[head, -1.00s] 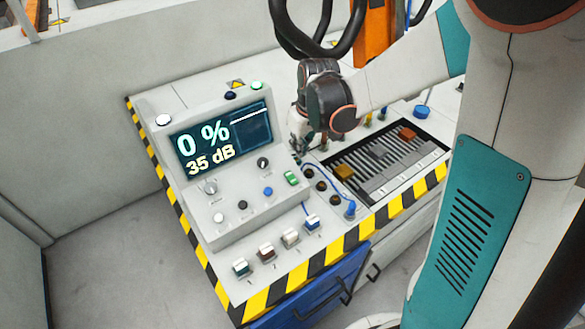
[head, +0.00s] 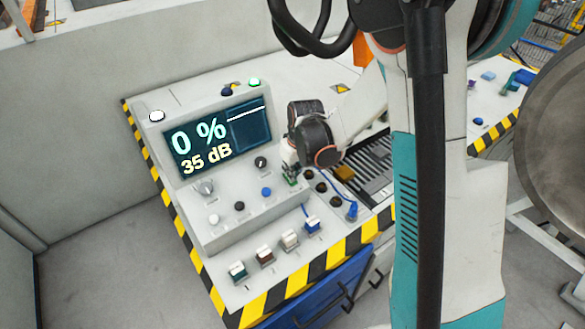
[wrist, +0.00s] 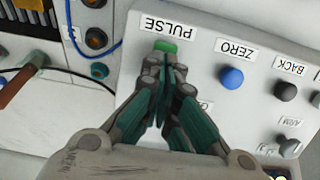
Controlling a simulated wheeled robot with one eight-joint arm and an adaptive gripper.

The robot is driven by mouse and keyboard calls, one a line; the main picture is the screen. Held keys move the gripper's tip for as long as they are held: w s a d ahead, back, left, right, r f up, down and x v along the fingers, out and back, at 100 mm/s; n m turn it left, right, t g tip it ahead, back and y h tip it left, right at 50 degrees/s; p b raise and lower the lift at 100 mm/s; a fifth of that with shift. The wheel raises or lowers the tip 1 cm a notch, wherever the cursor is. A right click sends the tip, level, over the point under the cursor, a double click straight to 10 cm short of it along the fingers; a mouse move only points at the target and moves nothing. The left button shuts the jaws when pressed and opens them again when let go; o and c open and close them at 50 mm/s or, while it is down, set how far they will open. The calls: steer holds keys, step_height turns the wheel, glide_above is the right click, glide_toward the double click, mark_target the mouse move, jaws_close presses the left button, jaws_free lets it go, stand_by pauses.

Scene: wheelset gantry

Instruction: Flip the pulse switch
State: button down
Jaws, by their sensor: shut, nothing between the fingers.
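The pulse switch (wrist: 165,46) is a small green switch on the pale control panel, under the label PULSE in the wrist view. In the head view the green pulse switch (head: 292,181) shows only partly, just below my gripper. My gripper (wrist: 166,64) is shut and empty, its fingertips together right beside the switch in the wrist view. I cannot tell whether they touch it. In the head view my gripper (head: 291,172) points down at the panel's right edge. The console screen (head: 219,138) reads 0 % and 35 dB.
Close by are the blue ZERO button (wrist: 231,77) and the dark BACK button (wrist: 286,91). A blue cable (head: 341,191) and sockets lie right of the panel. Several small toggle blocks (head: 289,239) stand along the front. A large grey wheel disc (head: 555,150) is at the far right.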

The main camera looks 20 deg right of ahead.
steer(key=shift+f, duration=0.15)
steer(key=shift+s+d+f+t+b, duration=0.1)
steer(key=shift+s+f+t+b, duration=0.1)
steer(key=shift+f+t+b, duration=0.6)
steer(key=shift+s+r+t+y+b, duration=0.2)
steer(key=shift+s+t+y+b, duration=0.25)
steer(key=shift+b, duration=0.45)
steer(key=shift+s, duration=0.1)
stand_by(0.3)
steer(key=shift+s+d+f, duration=0.1)
steer(key=shift+s, duration=0.05)
